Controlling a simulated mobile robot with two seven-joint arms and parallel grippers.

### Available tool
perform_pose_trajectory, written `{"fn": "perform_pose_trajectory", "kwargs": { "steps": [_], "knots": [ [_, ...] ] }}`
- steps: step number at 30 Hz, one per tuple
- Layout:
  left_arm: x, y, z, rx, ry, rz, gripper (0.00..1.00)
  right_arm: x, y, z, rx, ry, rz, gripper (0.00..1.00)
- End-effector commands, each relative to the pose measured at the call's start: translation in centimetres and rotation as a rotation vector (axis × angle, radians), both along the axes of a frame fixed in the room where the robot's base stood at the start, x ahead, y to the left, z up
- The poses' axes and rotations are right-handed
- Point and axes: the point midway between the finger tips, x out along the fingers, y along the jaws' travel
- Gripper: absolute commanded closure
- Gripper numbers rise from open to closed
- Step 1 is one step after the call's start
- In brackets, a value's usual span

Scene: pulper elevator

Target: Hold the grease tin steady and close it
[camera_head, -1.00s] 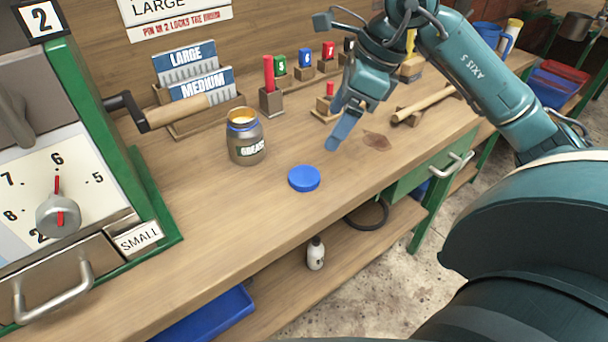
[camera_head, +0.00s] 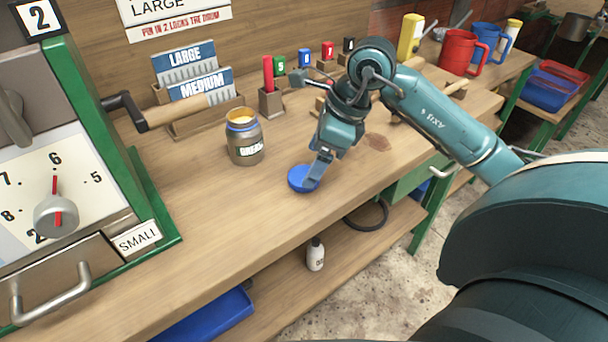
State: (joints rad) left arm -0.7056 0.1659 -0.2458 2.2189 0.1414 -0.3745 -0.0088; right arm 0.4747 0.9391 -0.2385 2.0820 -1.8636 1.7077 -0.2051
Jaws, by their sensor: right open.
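The grease tin (camera_head: 245,140) stands upright and open on the bench, with a blue rim and pale grease showing inside. Its blue lid (camera_head: 297,180) lies flat on the bench to the right of the tin and nearer the front edge. My right gripper (camera_head: 314,178) points down at the lid's right side and covers part of it. It is open; whether its fingers touch the lid cannot be told. My left gripper is not in view.
A green-framed machine with a dial (camera_head: 58,215) and a crank handle (camera_head: 175,110) stands left of the tin. Card racks (camera_head: 200,115) and a red peg on a block (camera_head: 269,98) stand behind. Red (camera_head: 458,52) and blue mugs stand far right. The bench front is clear.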

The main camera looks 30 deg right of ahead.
Motion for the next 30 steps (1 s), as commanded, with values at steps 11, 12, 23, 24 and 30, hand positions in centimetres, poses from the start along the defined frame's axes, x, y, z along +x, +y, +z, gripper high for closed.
{"fn": "perform_pose_trajectory", "kwargs": {
  "steps": [11, 12, 23, 24, 30],
  "knots": [
    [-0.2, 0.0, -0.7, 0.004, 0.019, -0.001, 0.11, 0.8, 1.0, -3.3, 0.001, 0.0, -0.001, 0.2],
    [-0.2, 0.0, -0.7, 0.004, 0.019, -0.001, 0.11, 0.8, 0.9, -3.3, 0.001, 0.0, -0.001, 0.2],
    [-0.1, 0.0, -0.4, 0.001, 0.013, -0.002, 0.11, 0.8, 0.9, -3.3, 0.001, -0.001, 0.0, 0.31],
    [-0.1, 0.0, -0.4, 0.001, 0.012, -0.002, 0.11, 0.8, 0.9, -3.3, 0.001, -0.001, 0.0, 0.34],
    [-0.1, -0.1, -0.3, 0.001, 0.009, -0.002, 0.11, 0.8, 0.9, -3.3, 0.001, -0.001, 0.0, 0.51]
  ]
}}
